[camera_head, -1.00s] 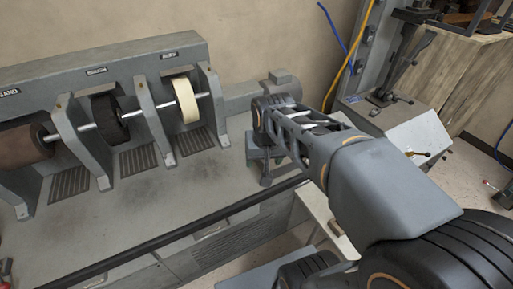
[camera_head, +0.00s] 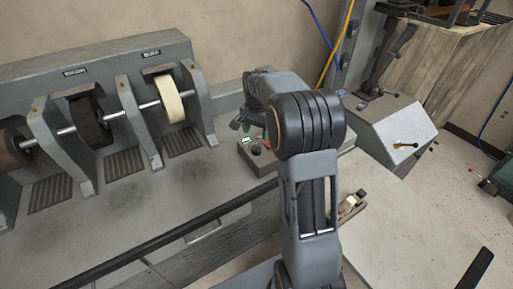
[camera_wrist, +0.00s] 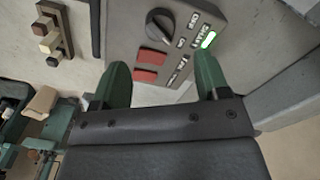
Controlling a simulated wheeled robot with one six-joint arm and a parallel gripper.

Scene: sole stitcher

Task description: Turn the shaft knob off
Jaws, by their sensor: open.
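The shaft knob (camera_wrist: 160,25) is a round black dial on a grey control panel (camera_wrist: 215,13), beside printed OFF and ON labels. The small print and the knob's exact pointing are hard to read. A green light (camera_wrist: 208,40) glows beside the knob. My gripper (camera_wrist: 160,62) has two green fingers spread apart, with nothing between them. The knob lies beyond the fingertips, roughly centred between them and apart from them. In the head view the control box (camera_head: 257,157) sits on the machine bench; my gripper (camera_head: 240,123) is just above it, partly hidden by my arm.
Two red switches (camera_wrist: 151,56) sit on the panel near the knob, close to the fingers. The grinding machine (camera_head: 100,110) with its wheels stands left. A side table (camera_head: 415,225) is at the right. A sloped grey console (camera_head: 395,125) stands behind it.

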